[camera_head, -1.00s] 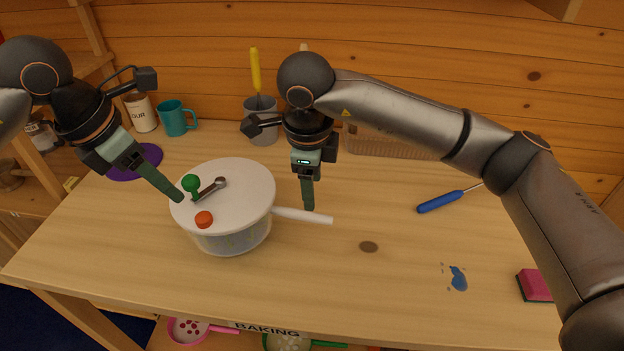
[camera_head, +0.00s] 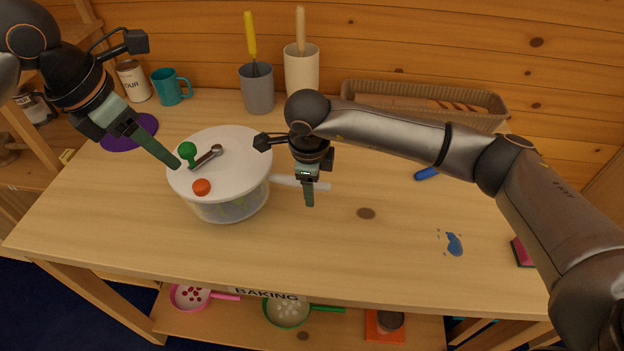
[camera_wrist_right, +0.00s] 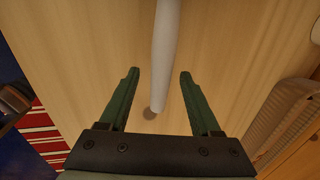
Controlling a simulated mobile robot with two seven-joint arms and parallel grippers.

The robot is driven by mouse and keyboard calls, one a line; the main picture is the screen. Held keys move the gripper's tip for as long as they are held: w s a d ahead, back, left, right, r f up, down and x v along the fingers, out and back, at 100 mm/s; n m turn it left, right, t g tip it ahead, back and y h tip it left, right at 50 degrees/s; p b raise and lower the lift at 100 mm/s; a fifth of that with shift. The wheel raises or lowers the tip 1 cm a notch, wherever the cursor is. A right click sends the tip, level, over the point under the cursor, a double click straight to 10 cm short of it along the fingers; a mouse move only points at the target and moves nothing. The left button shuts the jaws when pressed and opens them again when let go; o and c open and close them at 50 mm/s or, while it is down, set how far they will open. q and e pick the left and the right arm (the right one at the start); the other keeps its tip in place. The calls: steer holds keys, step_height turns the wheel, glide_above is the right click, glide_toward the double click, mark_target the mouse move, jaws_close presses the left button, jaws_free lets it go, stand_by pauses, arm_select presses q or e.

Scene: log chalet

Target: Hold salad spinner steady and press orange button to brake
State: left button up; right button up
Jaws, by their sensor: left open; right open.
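The salad spinner (camera_head: 240,150) stands upright on the table, with a white lid, a clear bowl and green bits inside. Its crank has a green knob (camera_head: 187,150), and the orange button (camera_head: 201,187) sits at the lid's front. A white handle (camera_head: 318,185) sticks out to the right; it shows in the right wrist view (camera_wrist_right: 165,50). My left gripper (camera_head: 174,164) is open, close to the lid's left edge by the green knob; contact is unclear. My right gripper (camera_head: 309,203) is open at the handle. In its wrist view the handle's end lies between the open fingers (camera_wrist_right: 158,85), not gripped.
A teal mug (camera_head: 170,88), a flour can (camera_head: 133,80), a grey utensil pot (camera_head: 257,90) and a white pot (camera_head: 301,72) stand at the back. A basket (camera_head: 425,100) is behind my right arm. A blue spill (camera_head: 454,244) lies right. The front table middle is clear.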

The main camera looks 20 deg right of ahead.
jaws_close()
stand_by(0.4)
stand_by(0.9)
